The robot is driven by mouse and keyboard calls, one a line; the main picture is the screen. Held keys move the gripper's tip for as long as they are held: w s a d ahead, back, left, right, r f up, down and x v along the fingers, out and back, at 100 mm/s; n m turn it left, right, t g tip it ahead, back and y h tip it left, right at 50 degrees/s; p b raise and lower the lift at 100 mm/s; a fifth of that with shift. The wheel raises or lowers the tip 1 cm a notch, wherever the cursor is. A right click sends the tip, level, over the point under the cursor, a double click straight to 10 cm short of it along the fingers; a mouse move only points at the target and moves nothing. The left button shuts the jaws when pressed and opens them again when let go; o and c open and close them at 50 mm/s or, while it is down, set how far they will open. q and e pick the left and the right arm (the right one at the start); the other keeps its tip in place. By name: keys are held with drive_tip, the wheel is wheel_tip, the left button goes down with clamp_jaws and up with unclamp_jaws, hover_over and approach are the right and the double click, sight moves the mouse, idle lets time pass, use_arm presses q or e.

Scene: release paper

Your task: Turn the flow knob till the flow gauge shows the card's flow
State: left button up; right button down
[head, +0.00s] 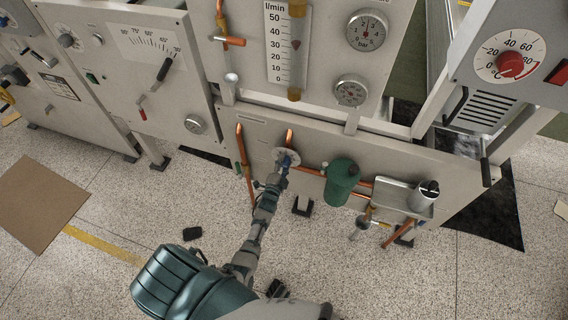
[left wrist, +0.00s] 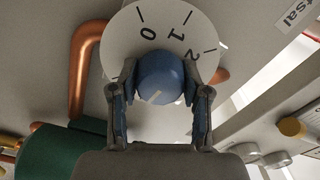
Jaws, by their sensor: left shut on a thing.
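The blue flow knob (left wrist: 160,75) sits on a white dial with marks 0, 1 and 2 in the left wrist view. Its pale pointer line is at the lower part of its face. My left gripper (left wrist: 160,92) is shut on the knob, one finger on each side. In the head view my left gripper (head: 284,164) reaches the white dial (head: 287,156) on the lower panel. The flow gauge (head: 288,45) is a vertical l/min scale from 0 to 50, with its small dark reddish float near 30. I cannot make out the card. My right gripper is not in view.
A green cylinder (head: 342,181) and copper pipes stick out right of the knob. A metal tray (head: 403,196) with a cup is farther right. Two round gauges, one in bar (head: 367,31), are above. Speckled floor (head: 400,270) is mostly open in front.

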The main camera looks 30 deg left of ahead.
use_arm(q)
drive_tip(key=shift+s+f, duration=0.2)
drive_tip(key=shift+f, duration=0.25)
drive_tip(key=o, duration=1.1)
drive_tip(key=shift+o, duration=0.2)
drive_tip(key=shift+w+r, duration=0.15)
drive_tip(key=v, duration=1.2)
